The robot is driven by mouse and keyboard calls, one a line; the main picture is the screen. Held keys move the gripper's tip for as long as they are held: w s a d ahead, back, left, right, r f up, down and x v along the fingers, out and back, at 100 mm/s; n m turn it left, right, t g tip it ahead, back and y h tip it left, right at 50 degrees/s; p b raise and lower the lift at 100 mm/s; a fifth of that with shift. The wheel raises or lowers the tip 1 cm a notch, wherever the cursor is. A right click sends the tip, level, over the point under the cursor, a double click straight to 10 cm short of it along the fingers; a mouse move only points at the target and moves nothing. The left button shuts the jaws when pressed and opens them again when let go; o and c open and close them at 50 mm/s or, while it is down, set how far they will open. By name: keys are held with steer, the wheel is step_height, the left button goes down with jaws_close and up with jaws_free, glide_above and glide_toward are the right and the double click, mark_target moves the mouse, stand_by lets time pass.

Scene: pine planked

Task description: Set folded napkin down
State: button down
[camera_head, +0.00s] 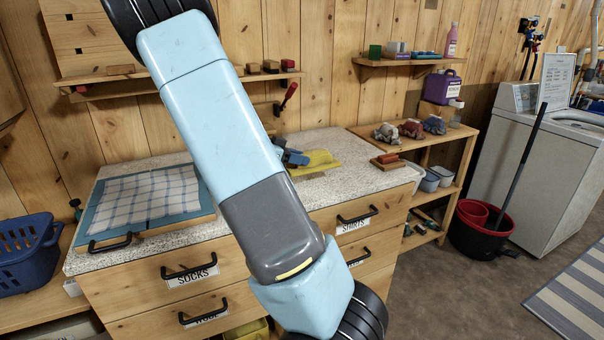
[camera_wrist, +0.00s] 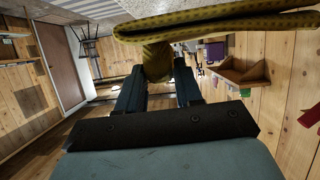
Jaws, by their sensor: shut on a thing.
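The folded napkin (camera_head: 318,162) is yellow and lies flat at or just over the speckled countertop (camera_head: 345,150), right of my arm. I cannot tell whether it rests on the surface. In the wrist view the napkin (camera_wrist: 215,25) spans the top as a dotted, folded band, with a bunched part between the fingers. My gripper (camera_wrist: 157,72) is shut on that part. In the head view my gripper (camera_head: 293,157) shows as a blue shape at the napkin's left edge, partly hidden by my arm.
A checked cloth on a blue board (camera_head: 145,200) covers the counter's left. A wooden block with a red top (camera_head: 388,162) sits at the right edge. A wall shelf (camera_head: 410,61) hangs behind. Bare counter surrounds the napkin.

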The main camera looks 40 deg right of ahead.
steer(key=d+f, duration=0.1)
steer(key=w+f, duration=0.1)
steer(key=w+d+f, duration=0.1)
steer(key=f, duration=0.1)
steer(key=shift+d, duration=0.3)
steer(key=shift+w+d+f, duration=0.1)
steer(key=shift+d+f, duration=0.05)
steer(key=shift+f, duration=0.25)
step_height(320, 180, down, 3)
steer(key=shift+r, duration=0.15)
steer(key=c, duration=0.7)
jaws_free()
steer(key=shift+c, duration=0.2)
